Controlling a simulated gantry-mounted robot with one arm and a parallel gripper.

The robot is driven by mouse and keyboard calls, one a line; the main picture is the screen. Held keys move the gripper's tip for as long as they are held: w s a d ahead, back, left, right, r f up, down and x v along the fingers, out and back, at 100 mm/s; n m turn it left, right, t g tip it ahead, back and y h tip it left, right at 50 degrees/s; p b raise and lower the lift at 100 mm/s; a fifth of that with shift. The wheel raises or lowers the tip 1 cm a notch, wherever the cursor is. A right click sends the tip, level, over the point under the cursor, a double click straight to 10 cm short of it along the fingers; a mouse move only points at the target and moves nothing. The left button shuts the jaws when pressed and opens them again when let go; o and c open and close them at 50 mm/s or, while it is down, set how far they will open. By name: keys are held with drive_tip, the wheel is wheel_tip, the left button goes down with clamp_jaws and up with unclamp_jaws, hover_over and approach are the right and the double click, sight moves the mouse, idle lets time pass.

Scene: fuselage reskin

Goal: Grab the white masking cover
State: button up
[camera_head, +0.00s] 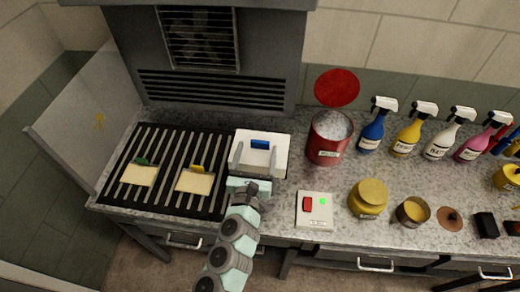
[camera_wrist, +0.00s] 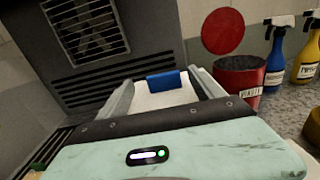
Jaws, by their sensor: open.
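A white square piece with a blue tab, which looks like the white masking cover (camera_head: 259,157), lies on the counter just right of the slatted rack. It also shows in the wrist view (camera_wrist: 166,98), partly hidden by my gripper. My gripper (camera_head: 257,157) is open over it, with one finger toward each side and the blue tab beyond and between the fingertips. In the wrist view my gripper (camera_wrist: 164,84) has nothing pinched between its fingers. I cannot tell whether the fingers touch the cover.
The slatted rack (camera_head: 150,190) holds cream pieces with a green tab (camera_head: 139,174) and a yellow tab (camera_head: 194,180). A red can (camera_head: 328,145) stands close on the right, near a switch box (camera_head: 314,210), a yellow jar (camera_head: 368,198) and several spray bottles (camera_head: 406,135). A vented grey housing rises behind.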

sight(260, 144)
drive_tip(key=w, duration=0.2)
drive_tip(key=w+d, duration=0.1)
drive_tip(key=w, duration=0.1)
drive_tip(key=shift+d+f, duration=0.1)
drive_tip(key=c, duration=1.5)
drive_tip(key=shift+o, duration=0.2)
drive_tip(key=shift+s, duration=0.1)
